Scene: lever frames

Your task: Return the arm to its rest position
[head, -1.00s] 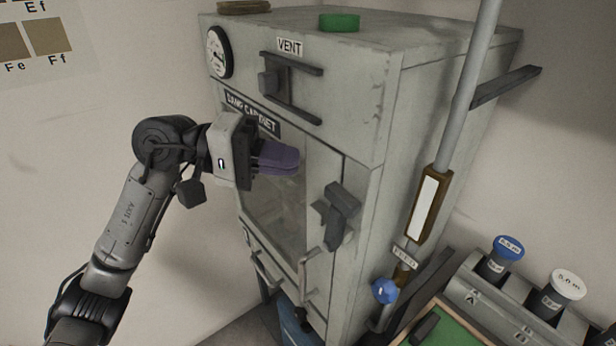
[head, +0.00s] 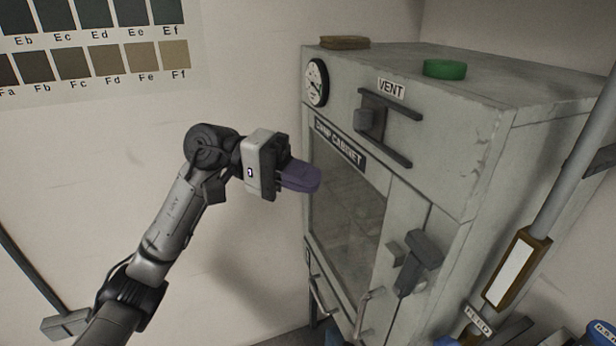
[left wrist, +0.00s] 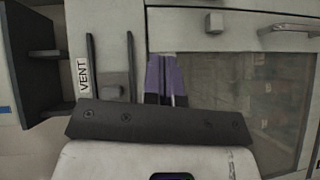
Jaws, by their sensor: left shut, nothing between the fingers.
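My left arm reaches in from the lower left in the head view. Its gripper (head: 302,178), with purple fingers, is shut and empty, in front of the left edge of the grey damp cabinet (head: 480,150). In the left wrist view the two purple fingers (left wrist: 166,78) lie side by side, with the cabinet's glass window (left wrist: 265,100) and its VENT slider (left wrist: 117,85) beyond them. I see no contact between the fingers and the cabinet. My right gripper is not in view.
The cabinet bears a round gauge (head: 317,82), a dark door latch (head: 416,262) and a green disc (head: 445,69) on top. A pole with a brown-framed gauge (head: 516,268) stands at the right. A colour chart (head: 95,50) hangs on the wall.

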